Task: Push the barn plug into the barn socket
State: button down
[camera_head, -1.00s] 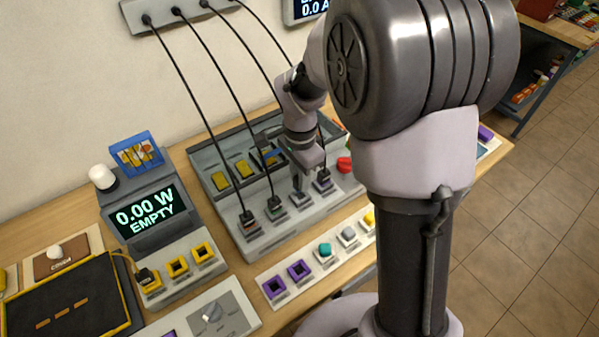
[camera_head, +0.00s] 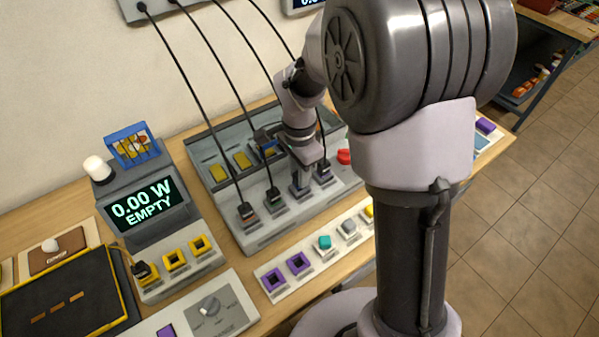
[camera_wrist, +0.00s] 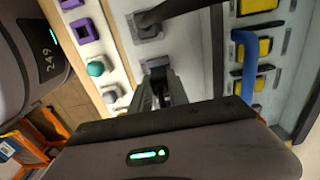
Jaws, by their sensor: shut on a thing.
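My gripper (camera_head: 301,187) points down over the grey panel (camera_head: 262,232) at the third place in its front row of sockets. It is shut on what looks like the barn plug, mostly hidden by the fingers. In the wrist view my gripper (camera_wrist: 164,88) has its fingertips at a grey square socket (camera_wrist: 154,64), likely the barn socket. I cannot read its label or tell how far in the plug sits. Corded dark plugs stand in the sockets on either side: one left (camera_head: 274,196) and one right (camera_head: 323,172).
Black cords (camera_head: 205,103) hang from a wall strip across the area left of my arm. A blue-handled part (camera_wrist: 245,65) lies behind the row. A red knob (camera_head: 344,157) is to the right. A white strip (camera_head: 313,274) with purple sockets and coloured buttons runs in front.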

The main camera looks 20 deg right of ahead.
jog(key=shift+f+b, duration=0.65)
dwell(0.5)
jog(key=c, duration=1.5)
grip_release()
jog(key=shift+c, duration=0.2)
notch_tip(320, 180, up, 11)
jog(key=p, duration=0.8)
jog(key=shift+r+p, duration=0.1)
jog(key=shift+p, duration=0.3)
